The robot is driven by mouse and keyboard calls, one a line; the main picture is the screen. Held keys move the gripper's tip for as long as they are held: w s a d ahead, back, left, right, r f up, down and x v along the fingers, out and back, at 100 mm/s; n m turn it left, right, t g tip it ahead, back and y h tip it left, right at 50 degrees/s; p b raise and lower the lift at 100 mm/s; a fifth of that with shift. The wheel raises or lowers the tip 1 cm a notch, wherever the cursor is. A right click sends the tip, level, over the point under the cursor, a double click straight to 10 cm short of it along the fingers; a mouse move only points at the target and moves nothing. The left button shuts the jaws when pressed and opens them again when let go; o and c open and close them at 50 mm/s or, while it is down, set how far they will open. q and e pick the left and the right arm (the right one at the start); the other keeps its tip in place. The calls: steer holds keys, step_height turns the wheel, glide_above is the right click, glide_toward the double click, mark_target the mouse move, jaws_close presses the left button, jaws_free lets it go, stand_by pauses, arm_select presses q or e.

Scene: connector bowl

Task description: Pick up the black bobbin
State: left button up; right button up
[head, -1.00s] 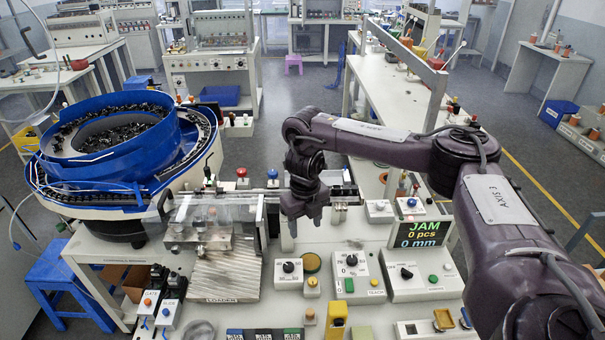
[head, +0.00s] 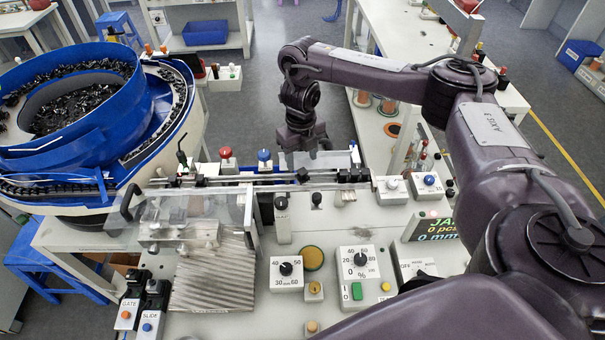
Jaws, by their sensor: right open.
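I cannot single out a black bobbin for certain. Small black pieces (head: 353,175) sit along the rail (head: 245,180) that runs from the bowl feeder, too small to identify. Many black parts (head: 75,105) lie heaped inside the blue bowl (head: 75,150) at the left. My right gripper (head: 303,154) points down with its jaws open, just beyond the rail as seen in the picture. Nothing shows between its fingers. Its height above the bench cannot be told. My left gripper is not in view.
Red (head: 226,154) and blue (head: 264,156) buttons stand behind the rail, left of the gripper. A clear cover (head: 180,212), a ridged plate (head: 214,275) and dial boxes (head: 286,271) fill the bench front. Orange-topped spools (head: 388,106) stand on the bench behind.

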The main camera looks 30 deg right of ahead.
mark_target(302, 171)
steer(key=shift+s+f, duration=0.1)
steer(key=shift+f, duration=0.3)
steer(key=f, duration=0.3)
steer(key=shift+s+a+f, duration=0.15)
steer(key=shift+s, duration=0.1)
steer(key=shift+f+b, duration=0.3)
steer(key=shift+f, duration=0.1)
steer(key=shift+w+f, duration=0.1)
steer(key=shift+f, duration=0.1)
steer(key=shift+c, duration=0.2)
steer(key=c, duration=0.5)
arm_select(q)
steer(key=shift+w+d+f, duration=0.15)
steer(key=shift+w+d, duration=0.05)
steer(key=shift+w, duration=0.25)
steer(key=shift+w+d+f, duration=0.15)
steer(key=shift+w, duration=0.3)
arm_select(e)
steer(key=c, duration=0.5)
steer(key=shift+r, duration=0.15)
